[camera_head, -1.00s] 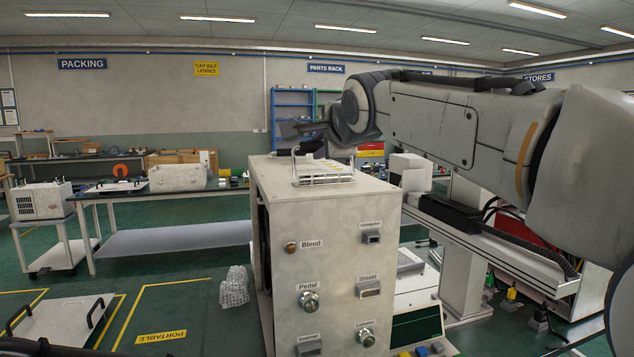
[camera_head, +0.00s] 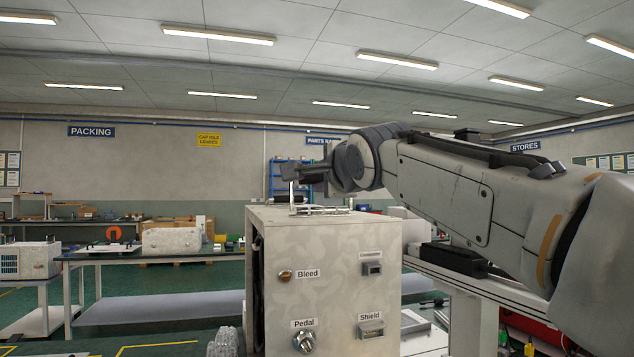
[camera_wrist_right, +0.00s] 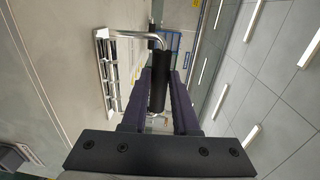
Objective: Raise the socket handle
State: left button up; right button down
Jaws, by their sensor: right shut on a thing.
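The socket handle (camera_wrist_right: 158,82) is a bent bright metal rod with a black grip, seen in the right wrist view. My right gripper (camera_wrist_right: 159,75) is shut on the black grip, with one dark finger on each side. The rod runs from the grip to a metal frame (camera_wrist_right: 112,72) on the cabinet's top face. In the head view the right gripper (camera_head: 292,173) is above the cabinet's top, and a thin piece of the handle (camera_head: 291,195) shows below it. The frame (camera_head: 318,210) looks nearly edge-on there. My left gripper is not in view.
The pale cabinet (camera_head: 330,270) has labelled fittings on its front, including Bleed, Pedal and Shield. Behind it at left, a long bench (camera_head: 110,256) carries a white box (camera_head: 171,240). The air above the cabinet's left side is clear.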

jog(key=shift+f, duration=0.1)
jog(key=c, duration=0.7)
grip_release()
jog(key=b+v, duration=0.2)
jog(key=v, duration=0.8)
jog(key=shift+s+d, duration=0.1)
jog(key=shift+s, duration=0.1)
